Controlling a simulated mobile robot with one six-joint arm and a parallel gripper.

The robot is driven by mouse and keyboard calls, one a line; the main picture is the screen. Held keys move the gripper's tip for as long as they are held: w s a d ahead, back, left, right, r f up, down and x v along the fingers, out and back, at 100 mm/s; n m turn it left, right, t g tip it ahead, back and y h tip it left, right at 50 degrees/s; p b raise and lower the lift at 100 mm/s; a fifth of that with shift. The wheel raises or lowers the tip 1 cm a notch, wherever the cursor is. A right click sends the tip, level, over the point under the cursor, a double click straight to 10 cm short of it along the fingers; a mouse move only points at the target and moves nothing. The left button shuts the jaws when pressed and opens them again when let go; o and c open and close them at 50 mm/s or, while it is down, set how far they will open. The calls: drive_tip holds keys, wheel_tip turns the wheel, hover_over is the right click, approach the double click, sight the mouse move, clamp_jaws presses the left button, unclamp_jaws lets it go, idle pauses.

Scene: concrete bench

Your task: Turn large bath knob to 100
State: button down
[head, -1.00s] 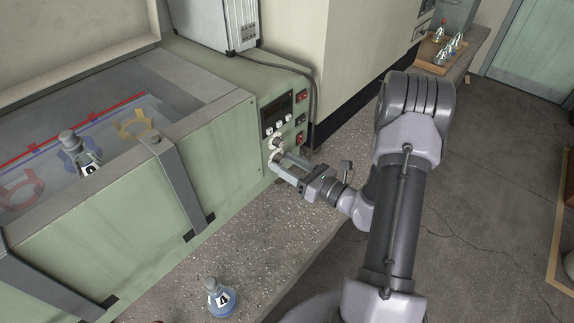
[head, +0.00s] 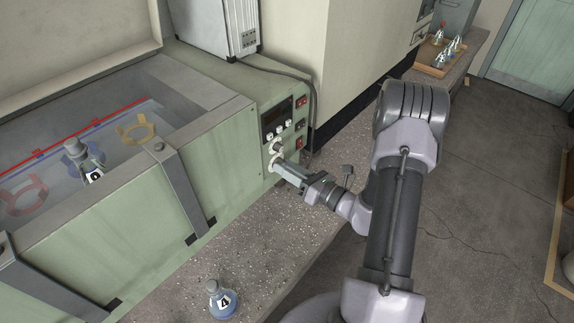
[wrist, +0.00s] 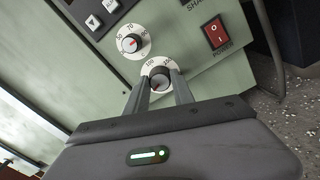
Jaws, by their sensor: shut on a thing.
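The large bath (head: 215,145) is a pale green tank with a control panel at its right end. The panel has two dark knobs on white dials. In the wrist view the upper knob (wrist: 130,43) stands clear of my gripper. The lower knob (wrist: 160,80) sits between my two fingertips, and its dial shows a 100 at upper left. My gripper (wrist: 161,88) is shut on this lower knob; it also shows in the head view (head: 277,166).
A red power switch (wrist: 214,32) is right of the knobs. The open bath holds a flask (head: 83,160) and coloured rings. A blue flask (head: 221,300) stands on the bench in front. A wooden tray (head: 440,58) with several flasks is at the far back.

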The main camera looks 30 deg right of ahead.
drive_tip(key=m+p, duration=0.5)
drive_tip(key=m, duration=0.6)
drive_tip(key=m+h+p, duration=0.1)
drive_tip(key=m+p, duration=0.4)
drive_tip(key=m, duration=0.6)
drive_tip(key=shift+a+f+t, duration=0.1)
drive_tip(key=shift+f+t, duration=0.05)
drive_tip(key=shift+t, duration=0.15)
drive_tip(key=shift+m, duration=0.3)
drive_tip(key=c, duration=1.1)
unclamp_jaws()
drive_tip(key=shift+s, duration=0.1)
